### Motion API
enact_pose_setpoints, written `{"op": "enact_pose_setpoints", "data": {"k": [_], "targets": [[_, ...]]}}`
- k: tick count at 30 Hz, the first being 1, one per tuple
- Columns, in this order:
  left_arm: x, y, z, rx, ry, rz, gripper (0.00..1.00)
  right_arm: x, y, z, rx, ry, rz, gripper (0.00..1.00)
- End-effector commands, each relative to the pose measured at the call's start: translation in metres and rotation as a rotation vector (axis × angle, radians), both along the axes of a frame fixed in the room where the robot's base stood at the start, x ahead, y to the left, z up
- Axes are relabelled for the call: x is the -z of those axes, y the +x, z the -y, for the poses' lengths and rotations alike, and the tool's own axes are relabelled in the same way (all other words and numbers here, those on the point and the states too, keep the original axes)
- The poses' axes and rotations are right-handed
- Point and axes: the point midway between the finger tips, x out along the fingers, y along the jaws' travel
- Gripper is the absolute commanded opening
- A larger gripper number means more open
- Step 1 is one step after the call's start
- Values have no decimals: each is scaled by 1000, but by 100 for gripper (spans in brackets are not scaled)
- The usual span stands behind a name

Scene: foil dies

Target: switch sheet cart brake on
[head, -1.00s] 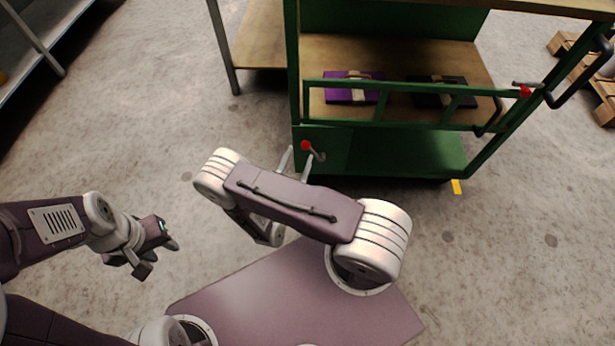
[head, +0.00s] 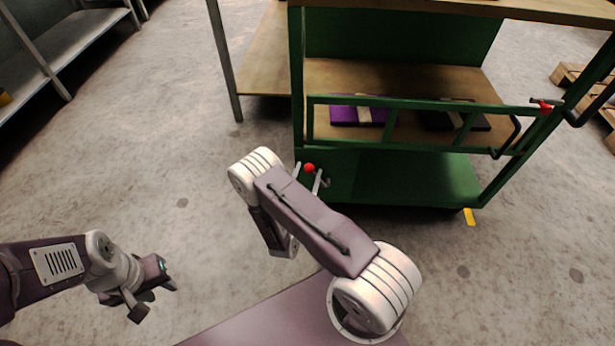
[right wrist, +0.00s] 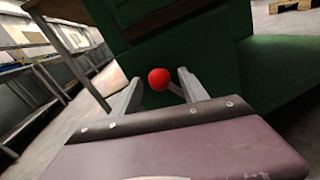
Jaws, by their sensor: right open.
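The green sheet cart (head: 400,180) stands ahead. Its low brake lever has a red ball knob (head: 309,168), which also shows in the right wrist view (right wrist: 159,79) with a thin grey rod behind it. My right gripper (head: 308,176) is open, its fingers pointing at the cart. In the right wrist view the knob appears between the two fingertips (right wrist: 156,88), with a gap on each side; I cannot tell its exact depth. My left gripper (head: 156,300) is open and empty above the floor, well left of the cart.
A purple foil die (head: 345,115) and a black one (head: 455,120) lie on the cart's wooden shelf, behind a green gate (head: 420,150) with a red latch handle (head: 545,107). A grey shelf rack (head: 60,60) stands at far left. Floor between rack and cart is clear.

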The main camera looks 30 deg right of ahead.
Motion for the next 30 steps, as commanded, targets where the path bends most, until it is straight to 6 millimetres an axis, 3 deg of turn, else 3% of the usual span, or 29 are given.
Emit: {"op": "enact_pose_setpoints", "data": {"k": [6, 12, 30], "targets": [[0, 0, 0, 0, 0, 0, 36, -1, 0, 0, -1, 0, 0, 52], [0, 0, 0, 0, 0, 0, 36, -1, 0, 0, -1, 0, 0, 0], [0, 0, 0, 0, 0, 0, 36, 0, 0, -1, -3, 3, -1, 0]]}}
